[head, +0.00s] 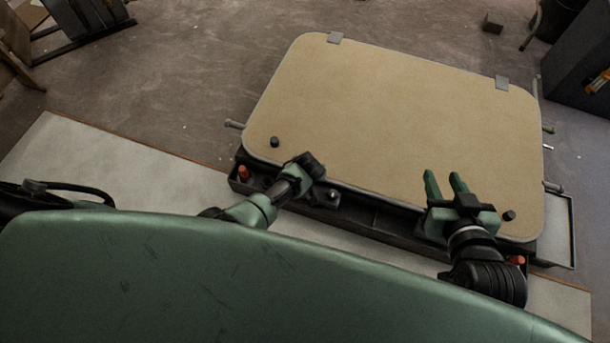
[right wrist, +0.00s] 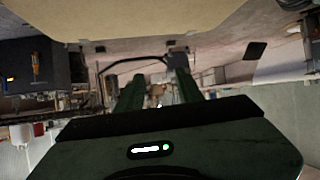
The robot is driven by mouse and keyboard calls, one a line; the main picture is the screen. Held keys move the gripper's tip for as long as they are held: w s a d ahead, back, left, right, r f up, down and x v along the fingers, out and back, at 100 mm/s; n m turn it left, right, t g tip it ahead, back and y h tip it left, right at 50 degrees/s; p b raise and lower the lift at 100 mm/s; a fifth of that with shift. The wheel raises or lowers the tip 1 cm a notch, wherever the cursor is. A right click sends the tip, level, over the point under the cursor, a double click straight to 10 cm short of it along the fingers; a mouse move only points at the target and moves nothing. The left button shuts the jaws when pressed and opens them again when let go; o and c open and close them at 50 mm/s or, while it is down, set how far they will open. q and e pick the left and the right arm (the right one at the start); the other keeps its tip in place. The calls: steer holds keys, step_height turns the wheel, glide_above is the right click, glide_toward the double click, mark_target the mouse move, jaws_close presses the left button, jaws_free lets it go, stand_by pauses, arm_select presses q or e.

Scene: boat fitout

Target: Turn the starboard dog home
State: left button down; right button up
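A tan hatch panel (head: 390,115) with rounded corners lies in front of me in the head view. A dark knob (head: 274,142) stands near its left front corner and another dark knob (head: 509,215) near its right front corner. I cannot tell for sure which fitting is the starboard dog. My right gripper (head: 445,177) is over the panel's front edge, left of the right knob, with its two green fingers apart and nothing between them. The right wrist view shows the fingers (right wrist: 155,90) apart beneath the panel's tan surface. My left gripper (head: 310,163) is at the front edge; its fingers are unclear.
A dark tray (head: 370,213) runs along the panel's front, with an orange-topped piece (head: 243,173) at left and another (head: 517,260) at right. Grey handle ends (head: 234,124) (head: 553,187) stick out at the panel's sides. Floor beyond the panel is mostly clear.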

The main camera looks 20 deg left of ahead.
arm_select(q)
steer(key=shift+d, duration=0.15)
steer(key=c, duration=1.1)
jaws_free()
steer(key=p+v, duration=0.2)
steer(key=v, duration=0.1)
steer(key=shift+r, duration=0.1)
steer(key=shift+p+v, duration=0.85)
steer(key=shift+v, duration=0.3)
steer(key=shift+s+r+p, duration=0.3)
steer(key=shift+r+p, duration=0.15)
steer(key=shift+r, duration=0.2)
steer(key=shift+s+d+r, duration=0.1)
steer(key=shift+s+r, duration=0.1)
steer(key=shift+r, duration=0.2)
arm_select(e)
steer(key=s+d+f+g+h, duration=0.1)
steer(key=s+d+f+g, duration=0.1)
steer(key=s, duration=0.5)
steer(key=s+d+f+g+h, duration=0.1)
steer(key=s+d+f+g, duration=0.2)
steer(key=s+g, duration=0.3)
steer(key=shift+s+f+g, duration=0.4)
steer(key=shift+s+f, duration=0.25)
steer(key=shift+f, duration=0.1)
